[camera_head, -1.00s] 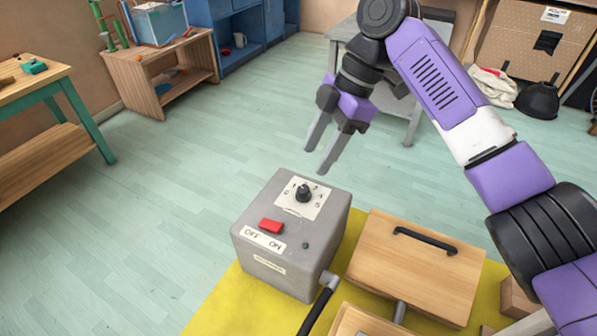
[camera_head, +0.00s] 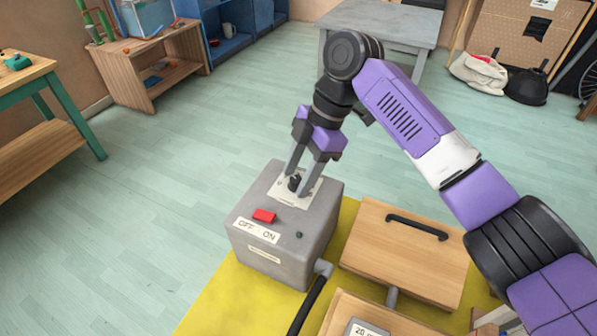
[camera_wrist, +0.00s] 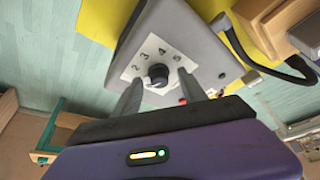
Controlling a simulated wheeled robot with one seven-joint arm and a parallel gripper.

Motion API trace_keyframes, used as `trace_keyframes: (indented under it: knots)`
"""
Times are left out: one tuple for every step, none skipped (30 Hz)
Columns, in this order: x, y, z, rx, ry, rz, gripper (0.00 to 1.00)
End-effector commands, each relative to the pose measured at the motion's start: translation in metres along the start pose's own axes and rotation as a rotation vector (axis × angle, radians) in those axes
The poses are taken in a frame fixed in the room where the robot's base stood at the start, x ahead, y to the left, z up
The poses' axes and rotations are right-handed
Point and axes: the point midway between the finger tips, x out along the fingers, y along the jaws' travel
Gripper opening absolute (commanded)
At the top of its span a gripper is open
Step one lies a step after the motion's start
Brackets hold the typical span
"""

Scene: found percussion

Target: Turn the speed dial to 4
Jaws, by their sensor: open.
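The speed dial (camera_head: 294,183) is a black knob on a white numbered plate (camera_head: 285,193) on top of a grey box (camera_head: 268,258). In the wrist view the dial (camera_wrist: 158,74) shows between my two fingers, with the numbers 2, 3, 4 and 5 readable around it. My gripper (camera_head: 300,186) points down over the dial, its fingers open on either side of the knob. I cannot tell whether either finger touches it. Which number the dial points at is too small to tell. The fingers and arm hide part of the plate in the head view.
A red switch (camera_head: 264,215) with OFF and ON labels sits on the box near the dial. A black cable (camera_head: 309,303) leaves the box's right side. A wooden panel with a black handle (camera_head: 405,250) lies to the right on a yellow mat (camera_head: 215,309). The floor on the left is clear.

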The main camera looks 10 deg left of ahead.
Motion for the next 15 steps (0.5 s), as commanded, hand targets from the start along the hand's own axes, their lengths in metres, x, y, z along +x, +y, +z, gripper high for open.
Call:
trace_keyframes:
  knots:
    - [0.0000, 0.0000, 0.0000, 0.000, 0.000, 0.000, 0.49]
    - [0.0000, 0.0000, -0.0001, 0.000, 0.000, 0.000, 0.49]
    - [0.0000, 0.0000, -0.0001, 0.000, 0.000, 0.000, 0.44]
    - [-0.0001, 0.0000, -0.0001, 0.000, 0.000, 0.000, 0.38]
    - [-0.0001, 0.0000, -0.0001, 0.000, 0.000, 0.000, 0.32]
    - [-0.0001, 0.0000, -0.0001, 0.000, 0.000, 0.000, 0.24]
    - [-0.0001, 0.0000, -0.0002, 0.000, 0.000, 0.000, 0.18]
    - [-0.0001, 0.0000, -0.0002, 0.000, 0.000, 0.000, 0.12]
    - [-0.0001, -0.0001, -0.0002, 0.000, 0.000, 0.000, 0.04]
    - [-0.0001, -0.0001, -0.0002, 0.000, 0.000, 0.000, 0.00]
    - [-0.0001, -0.0001, -0.0002, 0.000, 0.000, -0.001, 0.00]
    - [-0.0002, -0.0001, -0.0002, 0.000, 0.001, -0.001, 0.00]
    - [-0.0002, -0.0002, -0.0003, 0.000, 0.001, -0.001, 0.00]
    - [-0.0003, -0.0002, -0.0003, 0.001, 0.001, -0.001, 0.00]
    - [-0.0004, -0.0003, -0.0004, 0.002, 0.001, 0.000, 0.00]
